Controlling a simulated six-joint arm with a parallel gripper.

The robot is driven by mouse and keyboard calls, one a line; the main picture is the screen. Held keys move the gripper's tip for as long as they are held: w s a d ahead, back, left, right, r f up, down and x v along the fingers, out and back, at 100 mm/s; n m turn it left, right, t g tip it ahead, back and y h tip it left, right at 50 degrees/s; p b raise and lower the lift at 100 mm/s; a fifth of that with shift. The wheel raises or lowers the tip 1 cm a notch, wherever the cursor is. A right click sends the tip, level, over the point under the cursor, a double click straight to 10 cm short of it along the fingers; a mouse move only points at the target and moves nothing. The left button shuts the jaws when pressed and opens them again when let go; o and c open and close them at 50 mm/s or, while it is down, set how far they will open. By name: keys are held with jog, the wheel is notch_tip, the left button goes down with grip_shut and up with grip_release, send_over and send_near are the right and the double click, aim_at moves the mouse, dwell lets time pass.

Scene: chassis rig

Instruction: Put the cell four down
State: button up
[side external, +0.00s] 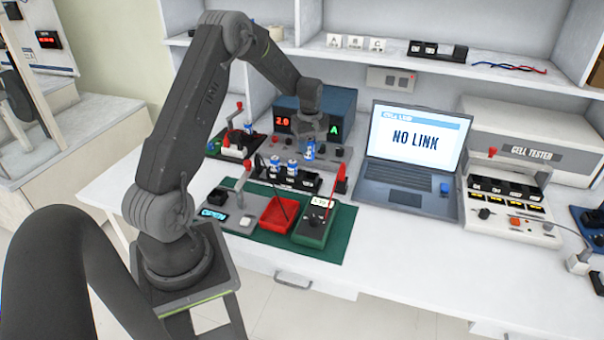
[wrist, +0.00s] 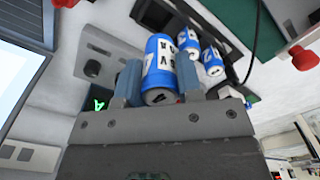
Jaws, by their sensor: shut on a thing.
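My gripper (side external: 309,140) is shut on a blue and white cell (side external: 309,152), held in front of the grey-blue instrument showing "2.0" and "A". In the wrist view the held cell (wrist: 160,70) sits between the two fingers, tilted in the picture. Its label is only partly legible, so I cannot tell its number. Two more blue cells stand in a black rack (side external: 290,180); in the wrist view they show beyond the held one (wrist: 212,60). Another small blue-and-white cell (side external: 248,128) is at the device at the back left.
A laptop (side external: 412,150) reading "NO LINK" stands to the right, with the cell tester (side external: 515,205) beyond it. The bench front right is clear.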

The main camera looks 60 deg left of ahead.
jog(key=s+d+r, duration=0.1)
jog(key=s+d, duration=0.1)
jog(key=s, duration=1)
jog(key=s+d, duration=0.3)
jog(key=s, duration=0.9)
send_over(280, 217)
notch_tip(280, 217, down, 7)
jog(key=shift+r, duration=0.1)
jog(key=shift+f, duration=2)
jog(key=shift+f, duration=0.1)
jog(key=o, duration=1)
jog(key=shift+c, duration=0.2)
